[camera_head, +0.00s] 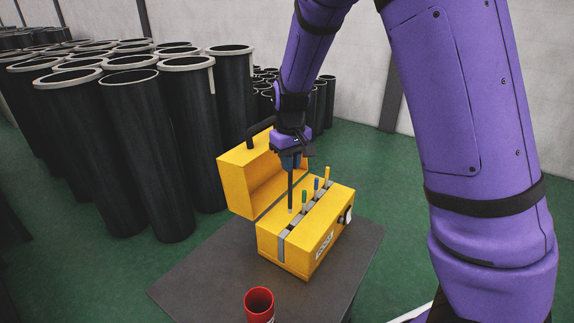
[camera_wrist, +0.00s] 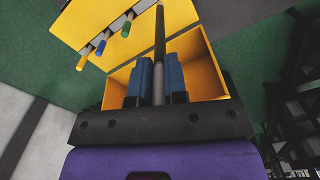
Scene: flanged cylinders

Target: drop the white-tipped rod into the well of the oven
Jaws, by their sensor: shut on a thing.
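The oven (camera_head: 312,241) is a yellow box on a dark table, with its lid (camera_head: 235,185) open toward the back left. My gripper (camera_head: 291,163) is above the oven, pointing down, shut on a dark rod (camera_head: 291,190). In the wrist view the rod (camera_wrist: 159,30) stands between the blue fingers (camera_wrist: 157,80), with a pale grey part at the fingers. The rod looks upright in the head view. Its lower end is in line with the oven's row of coloured rods; whether it is in a well or just above cannot be told.
Green-tipped (camera_head: 304,196), blue-tipped (camera_head: 316,183) and yellow-tipped (camera_head: 327,172) rods stand in the oven beside the held rod. A red cup (camera_head: 259,303) is at the front of the table (camera_head: 207,277). Tall black flanged cylinders (camera_head: 150,150) crowd the left.

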